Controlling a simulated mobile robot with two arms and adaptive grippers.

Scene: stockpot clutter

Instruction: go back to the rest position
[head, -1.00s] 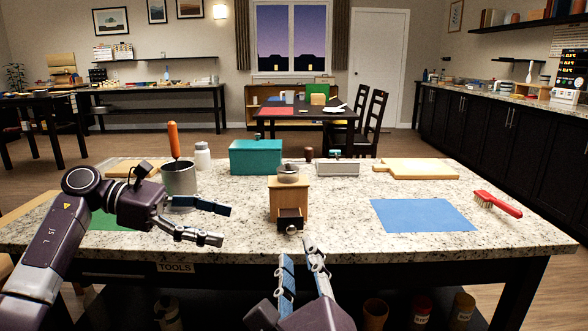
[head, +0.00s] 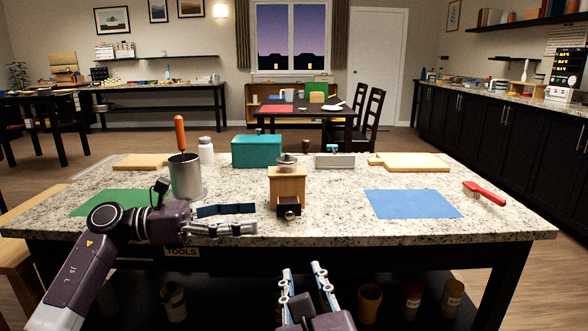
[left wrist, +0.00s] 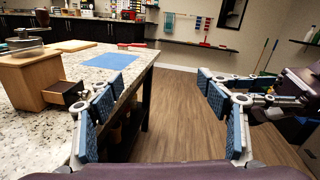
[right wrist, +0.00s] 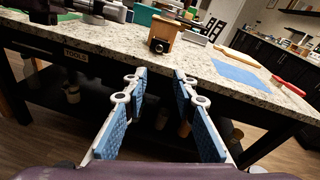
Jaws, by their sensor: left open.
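My left gripper (head: 253,219) is at the front edge of the granite worktop (head: 340,222) in the head view, left of the wooden grinder (head: 287,187). Its fingers are wide apart with nothing between them, as the left wrist view (left wrist: 155,88) shows. My right gripper (head: 301,267) is in front of the worktop, below its edge, pointing toward it. In the right wrist view (right wrist: 160,77) its fingers are apart and the gap is empty. The grinder's small drawer (left wrist: 64,92) is pulled partly out.
On the worktop are a metal pot (head: 187,178) with an orange-handled tool, a white jar (head: 206,151), a teal box (head: 257,151), a grey box (head: 335,161), cutting boards (head: 412,162), a blue mat (head: 412,204), a green mat (head: 105,203) and a red brush (head: 485,193). Containers stand below.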

